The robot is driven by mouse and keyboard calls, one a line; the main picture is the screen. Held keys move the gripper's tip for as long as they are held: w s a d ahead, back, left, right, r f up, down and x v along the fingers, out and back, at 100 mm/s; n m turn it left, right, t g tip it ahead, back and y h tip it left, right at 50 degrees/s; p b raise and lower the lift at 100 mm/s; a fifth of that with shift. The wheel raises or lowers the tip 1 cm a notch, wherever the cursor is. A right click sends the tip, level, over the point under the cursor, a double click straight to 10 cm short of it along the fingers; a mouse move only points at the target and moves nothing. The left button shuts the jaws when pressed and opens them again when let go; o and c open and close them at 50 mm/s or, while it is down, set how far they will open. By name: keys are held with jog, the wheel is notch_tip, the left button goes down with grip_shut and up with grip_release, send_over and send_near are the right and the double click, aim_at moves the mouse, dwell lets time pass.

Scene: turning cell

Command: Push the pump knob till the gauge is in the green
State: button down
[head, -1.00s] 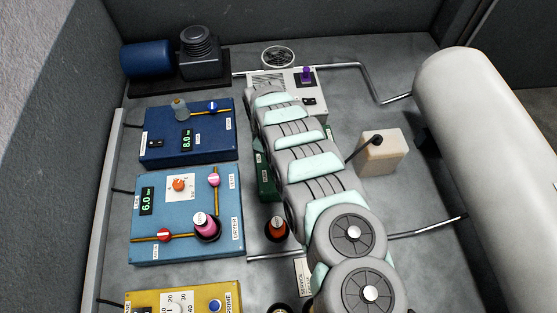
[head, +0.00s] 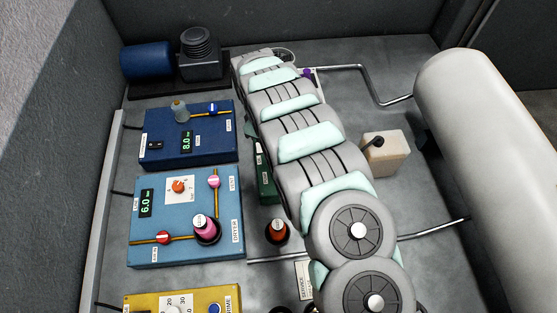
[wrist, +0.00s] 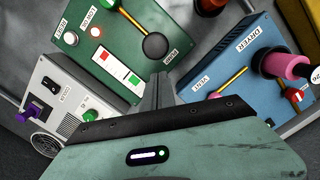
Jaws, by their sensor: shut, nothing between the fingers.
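The black round pump knob (wrist: 155,45) stands out beside the PUMP label. In the head view only a strip of the green box (head: 266,183) shows beside my arm, which hides the knob and gauge.
A blue DRYER box (wrist: 240,80) with a pink knob (wrist: 287,64) lies right of my gripper. A white cooler unit (wrist: 65,95) with a purple handle stands at left. In the head view an orange-red knob (head: 277,229) stands below the green box, and a large white tank (head: 490,150) fills the right.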

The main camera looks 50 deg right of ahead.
jog(key=shift+w+a+r, duration=0.1)
jog(key=shift+w+r, duration=0.05)
jog(key=shift+r, duration=1.6)
jog(key=shift+r+p, duration=0.1)
jog(key=shift+p, duration=0.25)
